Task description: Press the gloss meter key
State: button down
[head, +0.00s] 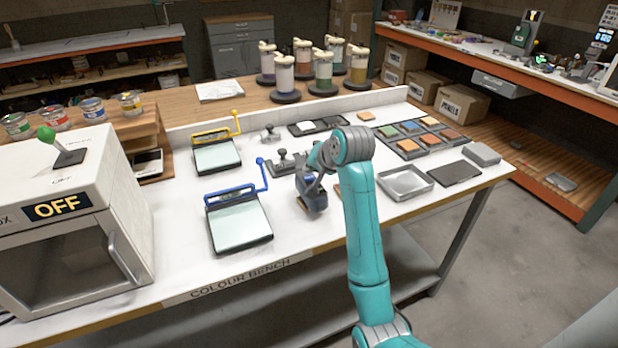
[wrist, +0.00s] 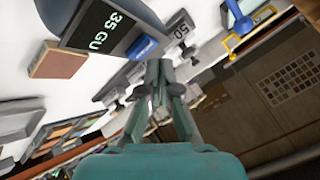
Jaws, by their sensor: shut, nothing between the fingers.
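The gloss meter (head: 313,198) is a dark blue-grey unit standing on the white bench in the head view, beneath the end of my arm. In the wrist view its dark display (wrist: 98,27) reads "35 GU". The blue key (wrist: 143,47) sits beside the display. My gripper (wrist: 160,66) is shut and empty, its fingertips close to the blue key in the wrist view. Whether they touch it I cannot tell.
A blue-levered applicator (head: 240,222) and a yellow-levered one (head: 217,155) stand left of the meter. A tan tile (wrist: 58,59) lies beside the meter. A metal tray (head: 405,183) is to the right. A white oven (head: 75,225) reading "OFF" stands at the left.

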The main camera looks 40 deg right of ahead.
aim_at(311, 178)
jog(key=shift+r, duration=0.1)
jog(key=shift+r, duration=2.55)
jog(key=shift+s, duration=0.1)
